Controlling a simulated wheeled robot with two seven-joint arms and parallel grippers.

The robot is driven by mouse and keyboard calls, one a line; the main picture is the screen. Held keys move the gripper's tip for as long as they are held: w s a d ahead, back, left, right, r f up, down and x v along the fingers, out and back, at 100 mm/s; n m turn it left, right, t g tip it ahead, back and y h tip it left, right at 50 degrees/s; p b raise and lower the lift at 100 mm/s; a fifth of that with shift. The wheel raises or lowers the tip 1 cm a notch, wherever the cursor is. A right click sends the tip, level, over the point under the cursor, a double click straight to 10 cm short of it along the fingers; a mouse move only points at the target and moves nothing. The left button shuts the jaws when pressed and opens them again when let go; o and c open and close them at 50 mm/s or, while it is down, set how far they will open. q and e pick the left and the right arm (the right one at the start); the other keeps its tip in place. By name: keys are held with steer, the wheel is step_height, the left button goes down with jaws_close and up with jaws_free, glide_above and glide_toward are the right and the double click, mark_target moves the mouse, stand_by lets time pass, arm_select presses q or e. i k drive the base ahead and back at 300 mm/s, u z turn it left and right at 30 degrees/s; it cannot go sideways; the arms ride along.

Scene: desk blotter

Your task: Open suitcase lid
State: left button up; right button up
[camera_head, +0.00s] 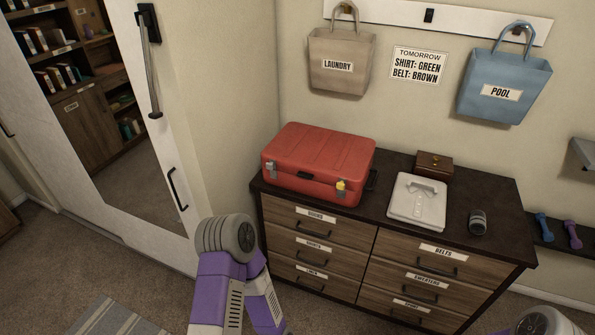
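A red suitcase (318,160) lies flat on top of the dresser, toward its left end. Its lid appears shut. A metal latch (272,170) shows at its front left, and another latch (340,187) with a yellow part shows at its front right. Neither of my grippers shows. A purple and grey part of my arm stands in front of the dresser's left side, apart from the suitcase, and a part of my other arm shows at the bottom right edge.
The dark dresser top (385,180) also holds a folded white shirt (417,205), a small wooden box (434,164) and a dark rolled item (478,222). Laundry (338,62) and pool (503,88) bags hang above. A mirrored sliding door (165,110) stands left.

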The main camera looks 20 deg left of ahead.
mark_target(322, 155)
steer(key=k, duration=0.65)
steer(key=u, duration=0.55)
steer(key=i, duration=1.1)
steer(key=u, duration=0.55)
